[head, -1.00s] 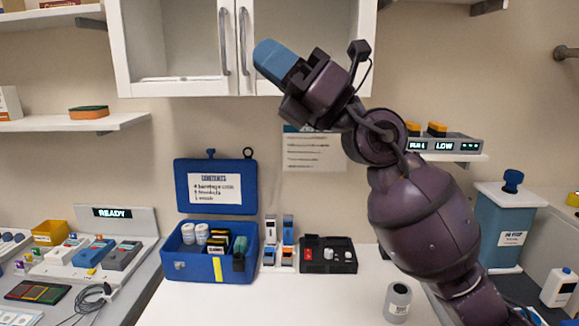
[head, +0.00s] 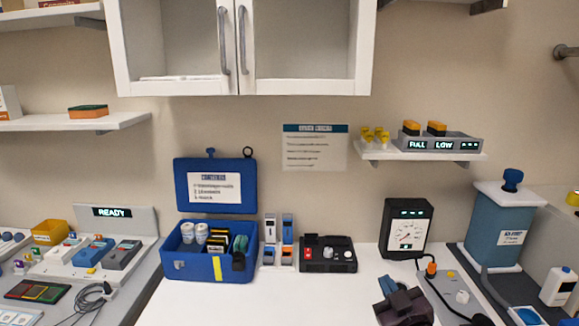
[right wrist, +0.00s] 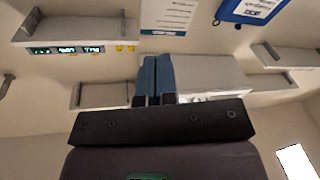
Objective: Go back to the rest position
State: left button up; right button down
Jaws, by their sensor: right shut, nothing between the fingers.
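My right gripper (head: 388,285) shows at the bottom edge of the head view, right of the middle, low over the white worktop (head: 270,300). Its blue fingers are together and empty; they also show shut in the right wrist view (right wrist: 157,78). Most of the right arm is out of the head view. My left gripper is in neither view.
An open blue case (head: 205,268) and a black box with knobs (head: 328,254) stand on the worktop. A black dial gauge (head: 406,229) and a blue-grey bin (head: 495,235) stand right. A white wall cabinet (head: 310,85) hangs above. The front middle worktop is clear.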

jog(key=s+d+f+m+g+h, duration=0.1)
jog(key=s+d+f+m+g, duration=0.1)
jog(key=s+f, duration=1)
jog(key=s+d+f+m+g+h, duration=0.2)
jog(key=s+d+f+g, duration=0.3)
jog(key=s+f, duration=0.8)
jog(key=shift+s+d+f+m, duration=0.2)
jog(key=shift+d+m, duration=0.2)
jog(key=shift+m, duration=0.1)
